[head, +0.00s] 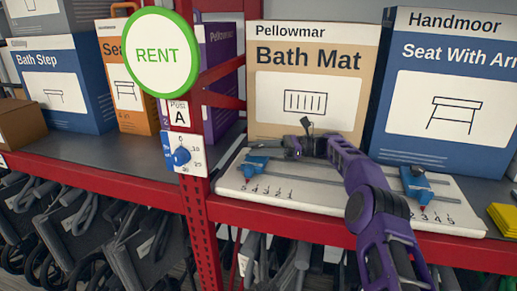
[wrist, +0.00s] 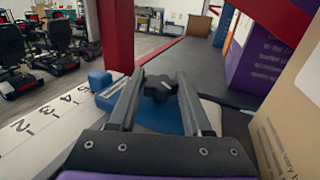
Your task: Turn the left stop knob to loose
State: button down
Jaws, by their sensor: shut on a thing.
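My gripper (head: 280,148) reaches in from the right and is shut on the knob. It also shows in the wrist view (wrist: 158,82). The head view hides most of the knob behind my fingers. Any loose or tight marking cannot be made out.
The right stop (head: 416,187) stands farther along the white board (head: 310,200). A Bath Mat box (head: 312,45) and a blue seat box (head: 440,90) stand behind. A red post (head: 200,235) with a dial (head: 182,156) and a round RENT sign (head: 156,54) is at left.

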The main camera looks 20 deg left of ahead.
aim_at(258, 147)
jog(key=shift+a, duration=0.1)
jog(key=shift+c, duration=1.7)
grip_release()
jog(key=shift+r, duration=0.15)
notch_tip(258, 147, up, 10)
jog(key=shift+s+f, duration=0.1)
jog(key=shift+f, duration=0.05)
